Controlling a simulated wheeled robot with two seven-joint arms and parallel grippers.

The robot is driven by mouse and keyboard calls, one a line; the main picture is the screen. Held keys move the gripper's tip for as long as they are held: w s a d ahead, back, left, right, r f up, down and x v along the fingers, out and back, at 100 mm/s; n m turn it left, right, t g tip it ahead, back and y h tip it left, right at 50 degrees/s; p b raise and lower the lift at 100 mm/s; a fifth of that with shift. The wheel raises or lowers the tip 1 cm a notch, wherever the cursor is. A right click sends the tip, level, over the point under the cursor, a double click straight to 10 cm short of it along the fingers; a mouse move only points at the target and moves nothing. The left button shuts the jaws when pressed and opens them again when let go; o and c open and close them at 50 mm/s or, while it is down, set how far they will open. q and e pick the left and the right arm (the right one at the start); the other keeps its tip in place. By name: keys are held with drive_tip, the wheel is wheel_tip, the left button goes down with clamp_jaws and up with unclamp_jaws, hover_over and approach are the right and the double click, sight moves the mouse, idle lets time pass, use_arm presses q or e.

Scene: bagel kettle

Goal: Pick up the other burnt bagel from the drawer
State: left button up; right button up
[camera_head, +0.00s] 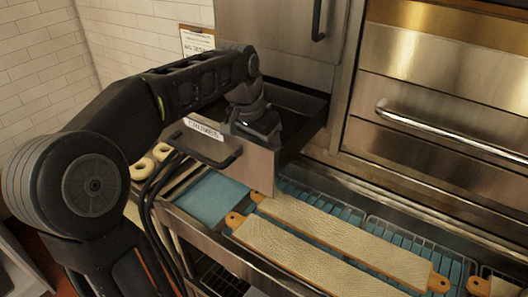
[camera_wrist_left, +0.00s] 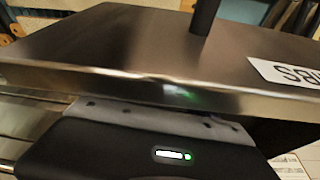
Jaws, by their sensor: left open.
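The metal drawer (camera_head: 225,155) is pulled out from the steel cabinet, with a white label and a dark handle on its front. Its inside is dark, and I cannot make out a burnt bagel in it. My left gripper (camera_head: 262,138) reaches down over the drawer's front edge into its front part. Its fingertips are hidden behind the front panel. In the left wrist view, the drawer front (camera_wrist_left: 150,60) fills most of the picture and the gripper body (camera_wrist_left: 150,150) is close against its edge. My right gripper is not in view.
Pale bagels (camera_head: 144,168) lie at the left behind my arm. Below the drawer are long cloth-covered boards (camera_head: 300,255) on wire racks and a blue surface (camera_head: 212,197). An oven with a bar handle (camera_head: 450,133) stands at the right.

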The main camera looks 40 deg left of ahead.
use_arm(q)
drive_tip(key=shift+c, duration=0.6)
drive_tip(key=c, duration=0.9)
drive_tip(key=shift+r, duration=0.1)
wheel_tip(320, 180, up, 10)
drive_tip(key=shift+f+p, duration=0.1)
drive_tip(key=shift+p, duration=0.5)
